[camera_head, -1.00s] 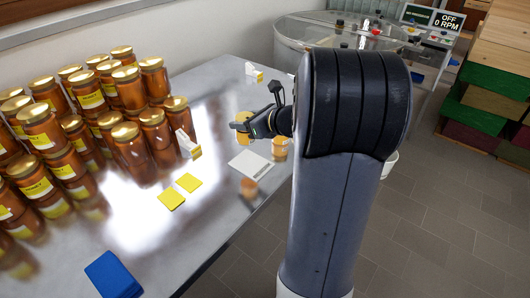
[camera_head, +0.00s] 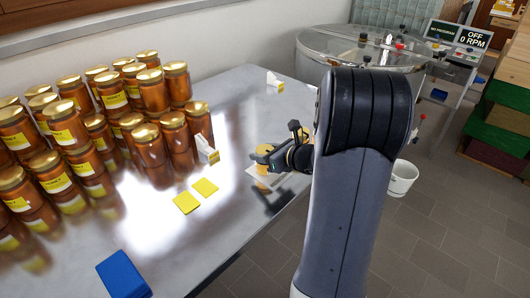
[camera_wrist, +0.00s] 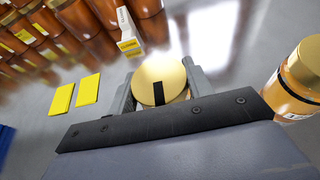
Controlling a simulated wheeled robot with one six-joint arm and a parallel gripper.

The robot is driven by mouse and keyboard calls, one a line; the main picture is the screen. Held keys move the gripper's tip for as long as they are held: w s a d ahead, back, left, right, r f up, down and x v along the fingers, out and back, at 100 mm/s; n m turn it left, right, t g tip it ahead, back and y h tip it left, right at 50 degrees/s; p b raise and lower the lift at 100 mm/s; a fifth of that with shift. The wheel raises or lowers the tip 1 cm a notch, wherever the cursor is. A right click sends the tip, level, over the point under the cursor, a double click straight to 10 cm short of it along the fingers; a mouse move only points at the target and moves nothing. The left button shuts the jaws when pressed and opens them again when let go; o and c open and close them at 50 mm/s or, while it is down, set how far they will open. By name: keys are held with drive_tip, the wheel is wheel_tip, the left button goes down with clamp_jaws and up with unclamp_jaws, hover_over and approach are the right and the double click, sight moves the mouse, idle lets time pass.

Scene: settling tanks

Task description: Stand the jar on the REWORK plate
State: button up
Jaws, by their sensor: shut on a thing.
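My gripper (camera_head: 263,160) is shut on a jar with a gold lid (camera_wrist: 160,80) that has a black mark. Its fingers lie on either side of the jar, and its lid also shows in the head view (camera_head: 264,149). The jar looks upright, over or near a white plate (camera_head: 251,172), of which only a part shows behind my gripper. I cannot tell whether the jar touches it. No word REWORK can be read on any plate.
Stacked amber jars (camera_head: 153,143) fill the table's left. Another gold-lidded jar (camera_wrist: 296,80) is close on the right in the wrist view. A bucket (camera_head: 402,177) is on the floor.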

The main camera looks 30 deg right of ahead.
drive_tip(key=o, duration=1.1)
drive_tip(key=shift+r, duration=0.15)
drive_tip(key=p+v, duration=0.1)
drive_tip(key=v, duration=1.1)
